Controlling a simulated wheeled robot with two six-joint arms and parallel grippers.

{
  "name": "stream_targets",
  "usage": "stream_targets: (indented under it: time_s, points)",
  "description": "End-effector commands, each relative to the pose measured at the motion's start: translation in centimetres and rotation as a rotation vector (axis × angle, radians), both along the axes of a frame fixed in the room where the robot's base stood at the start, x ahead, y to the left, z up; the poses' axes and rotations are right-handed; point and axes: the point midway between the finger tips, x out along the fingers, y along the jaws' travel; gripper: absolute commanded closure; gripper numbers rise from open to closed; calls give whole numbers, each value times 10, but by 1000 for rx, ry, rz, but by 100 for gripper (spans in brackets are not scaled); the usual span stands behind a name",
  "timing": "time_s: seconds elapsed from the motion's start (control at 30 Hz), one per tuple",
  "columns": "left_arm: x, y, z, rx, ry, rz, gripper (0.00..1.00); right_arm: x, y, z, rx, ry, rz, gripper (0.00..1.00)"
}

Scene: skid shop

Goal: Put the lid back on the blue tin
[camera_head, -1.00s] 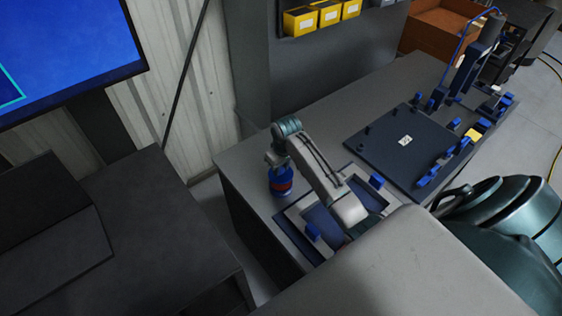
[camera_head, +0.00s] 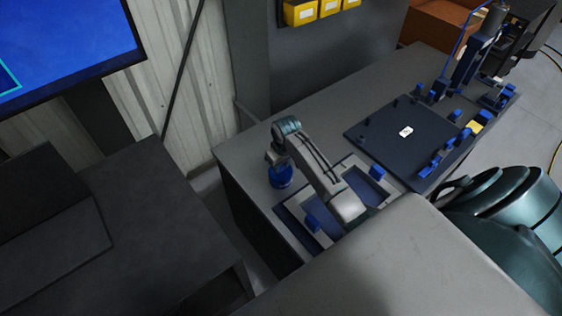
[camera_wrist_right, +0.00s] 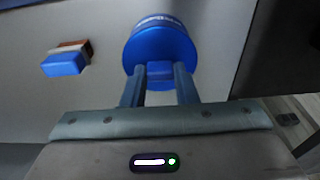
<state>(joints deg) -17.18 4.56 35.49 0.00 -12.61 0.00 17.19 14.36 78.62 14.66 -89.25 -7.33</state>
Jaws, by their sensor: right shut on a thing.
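The blue tin (camera_head: 281,178) stands near the left end of the grey workbench in the head view. My right gripper (camera_head: 277,160) is directly above it, pointing down. In the right wrist view, the two fingers (camera_wrist_right: 160,82) are shut on a small blue grip of the round blue lid (camera_wrist_right: 160,47). A band with pale lettering shows at the far edge of the blue round shape. The lid is over the tin, but I cannot tell whether it is fully seated. My left gripper is not in view.
A tray with blue blocks (camera_head: 297,236) lies under my right arm. A dark fixture plate (camera_head: 385,134) with blue clamps is farther right on the workbench (camera_head: 236,152). A blue and brown block (camera_wrist_right: 66,60) lies left of the tin in the wrist view.

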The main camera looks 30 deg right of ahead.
Motion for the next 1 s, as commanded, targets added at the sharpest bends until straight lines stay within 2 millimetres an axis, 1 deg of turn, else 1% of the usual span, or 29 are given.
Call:
stream_targets:
  time_s: [0.23,0.63,1.0]
  points:
    - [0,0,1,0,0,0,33,0,0,1,0,0,0,95]
    - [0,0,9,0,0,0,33,0,0,1,0,1,0,95]
    - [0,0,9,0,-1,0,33,0,0,1,0,0,0,95]
